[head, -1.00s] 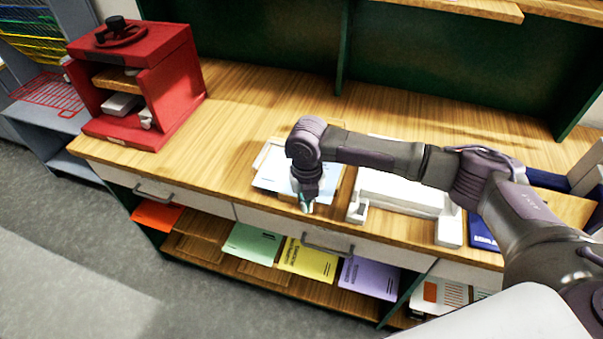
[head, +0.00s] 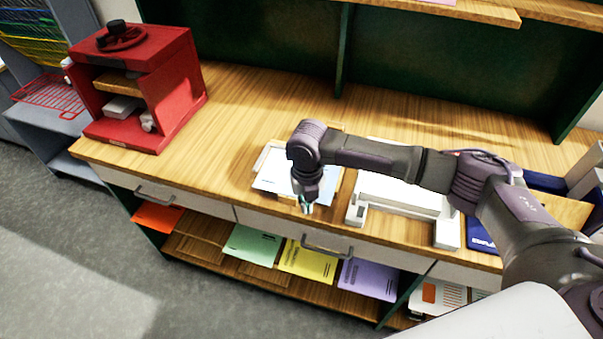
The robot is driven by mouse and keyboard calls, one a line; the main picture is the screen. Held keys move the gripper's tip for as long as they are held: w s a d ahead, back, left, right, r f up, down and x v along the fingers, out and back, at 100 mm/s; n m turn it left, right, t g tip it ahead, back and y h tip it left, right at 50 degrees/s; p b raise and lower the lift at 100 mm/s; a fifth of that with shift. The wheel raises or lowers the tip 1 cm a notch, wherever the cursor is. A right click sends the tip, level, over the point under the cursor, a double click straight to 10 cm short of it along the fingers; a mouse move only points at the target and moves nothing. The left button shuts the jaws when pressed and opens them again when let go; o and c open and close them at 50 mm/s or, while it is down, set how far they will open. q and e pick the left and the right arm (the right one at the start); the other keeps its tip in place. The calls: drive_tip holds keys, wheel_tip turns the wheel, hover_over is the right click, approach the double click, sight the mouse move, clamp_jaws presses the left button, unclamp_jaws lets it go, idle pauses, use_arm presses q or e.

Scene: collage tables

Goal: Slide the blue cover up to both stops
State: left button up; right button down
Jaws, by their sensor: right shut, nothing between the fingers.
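A light blue cover (head: 272,180) lies flat on the wooden table in the head view, left of the white machine. It sits in or against a pale tray with a raised edge (head: 266,153); my right arm hides much of both. The stops cannot be made out. My right gripper (head: 306,208) points down over the cover's front right part, near the table's front edge. It is shut and empty. Whether its tips touch the cover cannot be told. My left gripper is not in view.
A white machine (head: 402,192) stands just right of my right gripper. A dark blue booklet (head: 480,232) lies beyond it. A red press (head: 140,85) stands at the table's left end. Coloured booklets lie on the shelf below. The table between press and cover is clear.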

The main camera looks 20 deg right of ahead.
wheel_tip(320, 180, up, 7)
drive_tip(key=p, duration=0.6)
drive_tip(key=shift+p, duration=0.4)
